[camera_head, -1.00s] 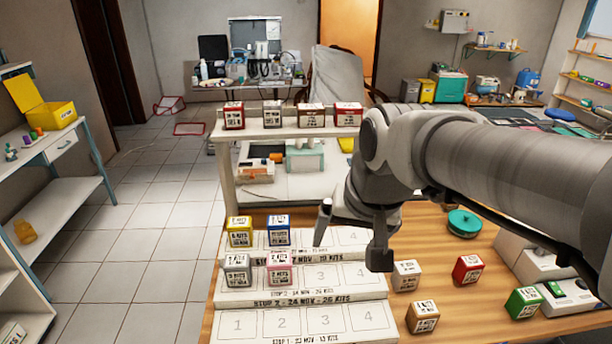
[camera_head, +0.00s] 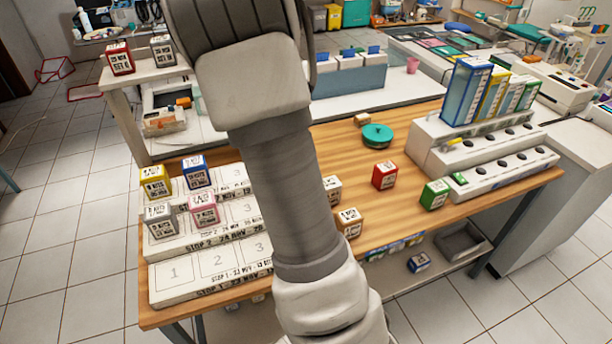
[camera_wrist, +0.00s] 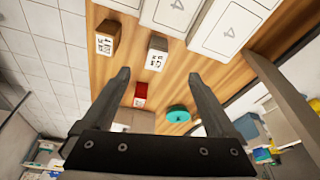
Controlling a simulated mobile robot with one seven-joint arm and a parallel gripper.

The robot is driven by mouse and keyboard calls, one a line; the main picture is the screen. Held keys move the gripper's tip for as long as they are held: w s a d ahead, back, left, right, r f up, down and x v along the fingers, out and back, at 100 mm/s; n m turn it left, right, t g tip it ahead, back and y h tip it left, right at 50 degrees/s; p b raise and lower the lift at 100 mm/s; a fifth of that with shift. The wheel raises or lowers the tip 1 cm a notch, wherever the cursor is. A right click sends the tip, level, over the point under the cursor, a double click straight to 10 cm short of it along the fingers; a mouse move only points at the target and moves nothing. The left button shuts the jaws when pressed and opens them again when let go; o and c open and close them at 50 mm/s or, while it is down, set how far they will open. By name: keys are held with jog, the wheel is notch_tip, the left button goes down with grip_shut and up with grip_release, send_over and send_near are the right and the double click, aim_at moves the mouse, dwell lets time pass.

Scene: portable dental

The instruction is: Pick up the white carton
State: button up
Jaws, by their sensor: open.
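The white carton (camera_head: 333,189) stands on the wooden tabletop, partly hidden behind my arm in the head view. It shows fully in the wrist view (camera_wrist: 156,54), with dark print on one face. My gripper (camera_wrist: 157,75) is open and empty. In the wrist view its two fingers lie to either side below the carton in the picture, with a gap between them and the carton. The fingers do not show in the head view now.
A brown carton (camera_head: 348,222) stands close to the white one. A red carton (camera_head: 385,175), a green carton (camera_head: 434,195) and a teal round object (camera_head: 377,135) are to the right. The numbered step rack (camera_head: 205,280) holds several cartons at left.

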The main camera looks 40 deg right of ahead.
jog(key=d+f, duration=0.3)
jog(key=f, duration=0.2)
jog(key=d+f+m, duration=0.1)
jog(key=d+f, duration=0.2)
jog(key=f, duration=0.2)
jog(key=d+f+m+g+h, duration=0.1)
jog(key=d+f, duration=0.2)
jog(key=f, duration=0.1)
jog(key=shift+s+d+f, duration=0.25)
jog(key=shift+s+f, duration=0.05)
jog(key=shift+f, duration=0.1)
jog(key=x, duration=0.3)
jog(key=a+x, duration=0.1)
jog(key=x, duration=0.1)
jog(key=shift+d+f, duration=0.1)
jog(key=shift+f, duration=0.35)
grip_shut()
jog(key=shift+r, duration=0.15)
